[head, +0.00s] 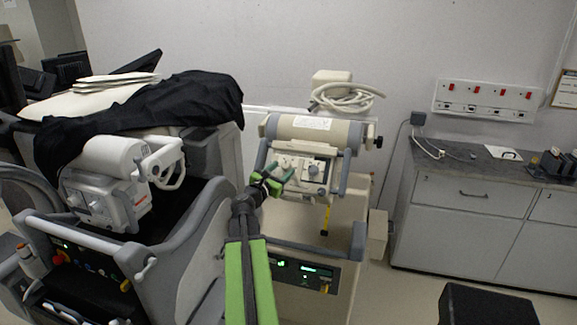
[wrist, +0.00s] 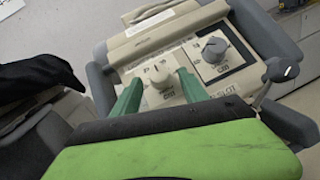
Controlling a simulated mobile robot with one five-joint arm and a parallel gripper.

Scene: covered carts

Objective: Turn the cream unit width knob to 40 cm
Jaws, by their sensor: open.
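The cream unit (head: 318,152) stands in the middle of the head view, with a control panel on its front. The labels are too small to tell which is the width knob. My gripper (head: 276,181) is open in front of the panel. In the wrist view its green fingers lie on either side of the cream knob, with gaps showing. I cannot tell how deep they reach. The knob settings are unreadable.
A white-grey unit (head: 105,190) on a cart stands at the left, partly under black cloth (head: 150,110). Grey side handles flank the cream panel; a dark lever (wrist: 279,70) is at its right.

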